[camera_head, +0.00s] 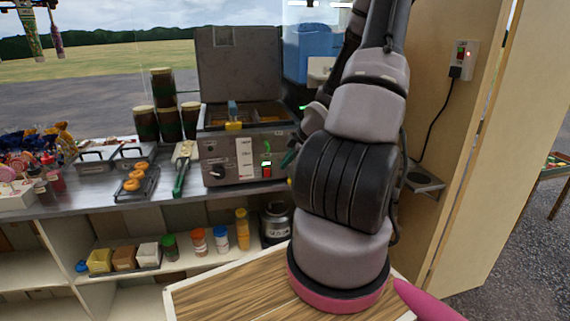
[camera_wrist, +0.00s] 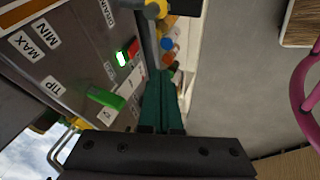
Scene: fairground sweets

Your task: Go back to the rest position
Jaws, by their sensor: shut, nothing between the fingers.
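My gripper (camera_wrist: 160,78) shows in the wrist view with its two dark green fingers together and nothing between them. In the head view its green fingertips (camera_head: 289,158) show just right of the fryer's front, partly hidden behind my arm. The grey fryer (camera_head: 220,172) stands on the counter with its lid raised.
The counter (camera_head: 104,190) holds dark cup stacks (camera_head: 163,90), a tray of orange rings (camera_head: 135,184) and green-handled tongs (camera_head: 181,178). Bottles (camera_head: 242,229) and boxes stand on the shelf below. A blue container (camera_head: 312,52) is behind my arm. A wall (camera_head: 450,130) with a socket stands right.

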